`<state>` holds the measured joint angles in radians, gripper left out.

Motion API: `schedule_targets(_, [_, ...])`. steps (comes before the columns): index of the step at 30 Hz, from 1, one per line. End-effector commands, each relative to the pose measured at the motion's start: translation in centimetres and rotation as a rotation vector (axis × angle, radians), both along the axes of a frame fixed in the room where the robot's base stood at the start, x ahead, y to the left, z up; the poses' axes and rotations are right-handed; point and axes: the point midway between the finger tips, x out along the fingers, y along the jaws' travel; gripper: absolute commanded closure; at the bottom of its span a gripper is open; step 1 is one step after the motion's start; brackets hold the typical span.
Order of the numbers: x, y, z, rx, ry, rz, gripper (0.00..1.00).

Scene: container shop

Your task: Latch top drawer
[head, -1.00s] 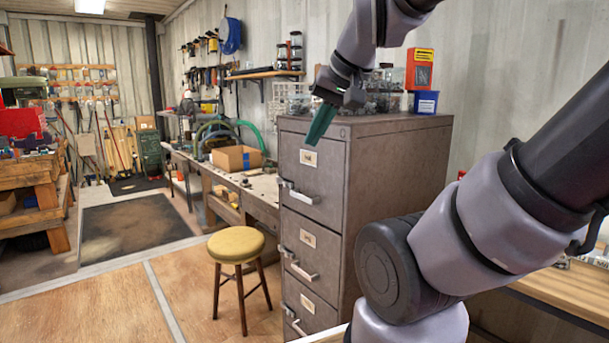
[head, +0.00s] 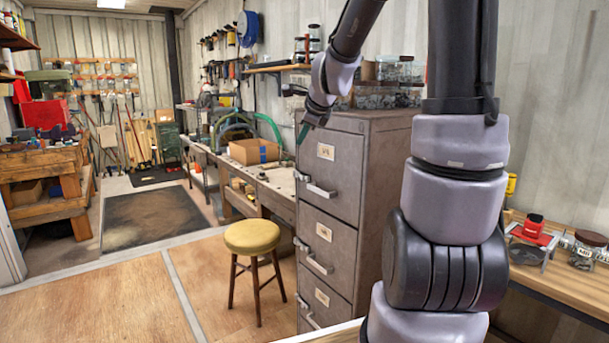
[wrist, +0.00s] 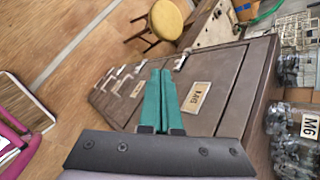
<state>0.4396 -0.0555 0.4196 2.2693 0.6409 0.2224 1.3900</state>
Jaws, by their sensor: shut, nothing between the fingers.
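The grey metal filing cabinet (head: 388,150) stands right of the workbench. Its top drawer (head: 345,175) looks flush with the front and carries a label and a pale handle (head: 321,191). A small latch piece (head: 301,176) sits at the drawer's left edge. My gripper (head: 301,135) is near the upper left edge of the top drawer, above the latch. In the wrist view my green fingers (wrist: 160,72) are together and empty, in front of the drawer face, with the top drawer's label (wrist: 197,97) to their right. I cannot tell whether they touch the cabinet.
Jars and boxes (head: 395,85) stand on the cabinet top. A yellow stool (head: 251,238) stands on the floor to the left. The workbench (head: 270,185) runs behind the cabinet's left side. A wooden bench (head: 570,255) is at the right. Floor left of the stool is clear.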

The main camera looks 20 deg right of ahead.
Motion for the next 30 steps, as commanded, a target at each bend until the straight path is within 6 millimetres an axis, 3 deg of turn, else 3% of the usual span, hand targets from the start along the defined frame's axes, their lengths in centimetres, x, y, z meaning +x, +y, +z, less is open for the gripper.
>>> schedule_targets(3, [3.5, -2.1, -2.6, 0.211, 0.012, -0.247, 1.00])
schedule_targets(10, [7.6, -5.5, -6.2, 0.531, 0.015, -0.625, 1.00])
schedule_targets(17, [8.8, -6.9, -7.5, 0.656, 0.010, -0.775, 1.00])
schedule_targets(30, [9.1, -6.9, -7.8, 0.660, 0.011, -0.779, 1.00])
